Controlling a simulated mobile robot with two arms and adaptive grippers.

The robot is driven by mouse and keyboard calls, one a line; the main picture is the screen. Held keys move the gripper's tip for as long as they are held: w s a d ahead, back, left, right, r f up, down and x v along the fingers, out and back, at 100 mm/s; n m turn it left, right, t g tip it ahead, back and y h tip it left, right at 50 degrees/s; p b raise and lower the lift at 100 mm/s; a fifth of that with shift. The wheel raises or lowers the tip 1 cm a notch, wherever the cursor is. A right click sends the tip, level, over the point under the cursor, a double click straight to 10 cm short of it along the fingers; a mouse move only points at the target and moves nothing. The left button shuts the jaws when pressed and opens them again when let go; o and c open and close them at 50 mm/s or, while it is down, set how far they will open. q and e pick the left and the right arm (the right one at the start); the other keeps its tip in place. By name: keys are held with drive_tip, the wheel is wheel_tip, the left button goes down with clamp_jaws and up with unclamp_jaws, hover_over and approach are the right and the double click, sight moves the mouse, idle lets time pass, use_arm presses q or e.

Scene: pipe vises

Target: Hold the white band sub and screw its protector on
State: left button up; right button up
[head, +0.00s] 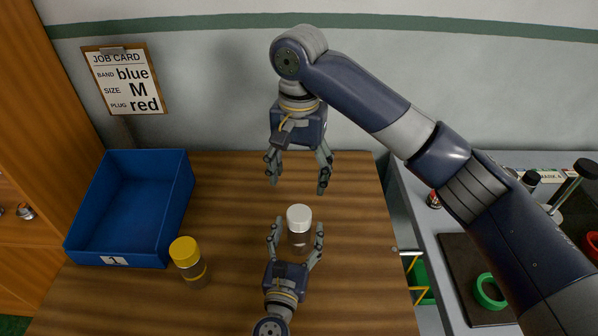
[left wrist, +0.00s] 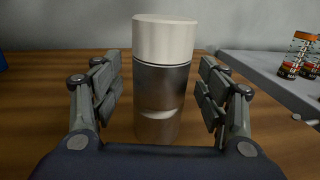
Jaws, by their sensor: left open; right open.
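The sub (head: 299,243) is a grey metal cylinder standing upright on the wooden table, with a white protector (head: 299,214) sitting on its top. In the left wrist view the sub (left wrist: 160,98) is in the middle, with the white protector (left wrist: 165,40) above it and a thin pale line just under the protector. I cannot tell how far it is threaded. My left gripper (head: 298,227) is open, its fingers on both sides of the sub with gaps showing. My right gripper (head: 297,187) is open and empty, pointing down above and behind the protector.
A blue bin (head: 128,205) marked 1 stands at the left. A yellow-capped sub (head: 188,262) stands between it and my left gripper. A job card (head: 125,80) hangs on the wall. A grey bench (head: 432,262) with a green ring (head: 489,291) is at the right.

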use_arm(q)
drive_tip(key=s, duration=0.3)
drive_tip(key=s+a, duration=0.1)
drive_tip(key=s, duration=0.3)
drive_tip(key=s+a, duration=0.1)
drive_tip(key=s, duration=0.3)
drive_tip(key=shift+a, duration=0.1)
drive_tip(key=shift+w, duration=0.1)
